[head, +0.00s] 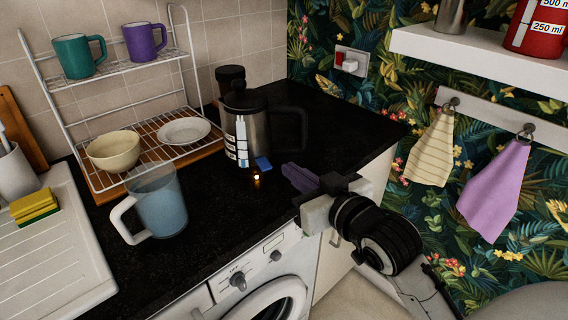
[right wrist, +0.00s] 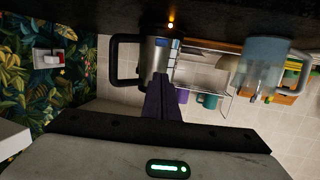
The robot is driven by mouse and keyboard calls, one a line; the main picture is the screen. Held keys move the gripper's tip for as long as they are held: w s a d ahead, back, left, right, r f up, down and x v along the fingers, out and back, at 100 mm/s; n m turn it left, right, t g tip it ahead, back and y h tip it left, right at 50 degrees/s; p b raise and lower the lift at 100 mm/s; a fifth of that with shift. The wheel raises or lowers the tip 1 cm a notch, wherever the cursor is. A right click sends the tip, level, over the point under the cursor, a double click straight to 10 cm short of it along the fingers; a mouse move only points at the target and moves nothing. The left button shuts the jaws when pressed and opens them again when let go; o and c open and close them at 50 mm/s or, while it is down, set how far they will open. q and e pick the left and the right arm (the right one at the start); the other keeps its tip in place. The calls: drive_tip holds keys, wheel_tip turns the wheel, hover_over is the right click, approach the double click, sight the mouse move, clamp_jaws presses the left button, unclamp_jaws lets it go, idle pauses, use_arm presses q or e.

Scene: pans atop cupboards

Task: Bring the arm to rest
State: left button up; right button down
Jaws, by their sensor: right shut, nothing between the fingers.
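My right gripper (head: 298,178), with dark purple fingers, is shut and empty. In the head view it is above the front edge of the black counter (head: 210,225), to the right of a steel kettle (head: 244,125) and apart from it. My right arm comes in from the lower right. In the right wrist view, which is upside down, the shut fingers (right wrist: 160,98) point at the kettle (right wrist: 158,55). My left gripper is not in view.
A clear measuring jug (head: 160,207) stands on the counter at left. A white rack (head: 125,165) holds a bowl, a plate and two mugs. A washing machine (head: 265,270) is below. A white shelf (head: 470,52) and hanging towels are on the right wall. The counter's back right is clear.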

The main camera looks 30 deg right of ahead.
drive_tip(key=shift+s, duration=0.3)
idle(0.4)
